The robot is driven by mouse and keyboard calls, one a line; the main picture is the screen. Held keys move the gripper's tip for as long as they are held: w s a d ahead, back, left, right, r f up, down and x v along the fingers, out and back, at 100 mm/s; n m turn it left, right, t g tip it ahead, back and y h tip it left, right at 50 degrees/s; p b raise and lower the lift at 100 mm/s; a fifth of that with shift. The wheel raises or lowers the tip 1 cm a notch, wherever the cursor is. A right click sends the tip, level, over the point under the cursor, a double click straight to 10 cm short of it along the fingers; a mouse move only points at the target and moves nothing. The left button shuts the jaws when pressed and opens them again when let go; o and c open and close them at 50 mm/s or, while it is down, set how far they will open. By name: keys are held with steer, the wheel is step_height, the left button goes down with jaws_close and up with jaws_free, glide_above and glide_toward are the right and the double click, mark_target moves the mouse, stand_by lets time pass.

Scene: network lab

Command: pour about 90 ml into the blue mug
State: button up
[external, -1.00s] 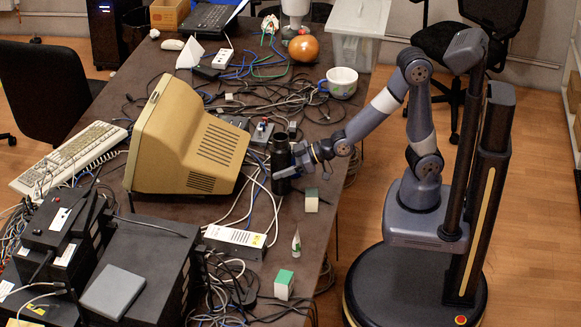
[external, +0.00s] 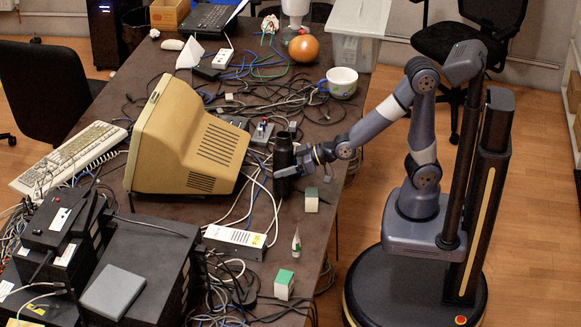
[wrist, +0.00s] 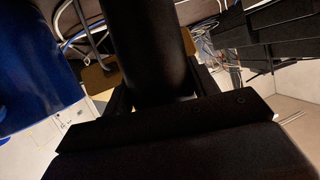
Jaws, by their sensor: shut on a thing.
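My gripper (external: 298,163) is shut on a dark cylindrical bottle (external: 284,150), near the right edge of the table. The bottle looks upright; whether its base touches the table is unclear. In the wrist view the bottle (wrist: 147,50) stands between the jaws as a black cylinder. A large blue curved surface (wrist: 35,70) fills the left of the wrist view; it may be the blue mug, but only part shows. The bottle's contents are not visible.
A beige monitor (external: 190,140) stands left of the bottle. Tangled cables cover much of the table.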

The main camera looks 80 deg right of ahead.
mark_target(283, 164)
steer(key=shift+f+b, duration=0.2)
steer(key=shift+b, duration=0.4)
steer(key=shift+r+m+y+p, duration=0.55)
steer(key=shift+r+m, duration=0.35)
steer(key=shift+r, duration=0.25)
steer(key=shift+d+f+m+t+y, duration=0.1)
steer(key=shift+f+m+t+y, duration=0.15)
steer(key=shift+m+t+y, duration=0.25)
steer(key=shift+f+m+t+y, duration=0.2)
steer(key=shift+f+m+y, duration=0.05)
steer(key=shift+m, duration=0.45)
steer(key=shift+a+r+m+t+y, duration=0.4)
steer(key=shift+r+m, duration=0.25)
steer(key=shift+m, duration=0.15)
steer(key=shift+a+f+m+b, duration=0.1)
steer(key=shift+f+m+b, duration=0.2)
steer(key=shift+f+b, duration=0.15)
steer(key=shift+a+f+m+t+y+b, duration=0.4)
steer(key=shift+a+f+m+t+b, duration=0.15)
steer(key=shift+m+b, duration=0.55)
steer(key=shift+a+m+t+b, duration=0.15)
steer(key=shift+m+t+b, duration=0.25)
steer(key=shift+m, duration=0.5)
steer(key=shift+d+r+m+t+b, duration=0.25)
steer(key=shift+r+m+b, duration=0.1)
steer(key=shift+r+m, duration=0.15)
steer(key=shift+d+r+m+b, duration=0.2)
steer(key=shift+r+m+b, duration=0.15)
steer(key=shift+m, duration=0.05)
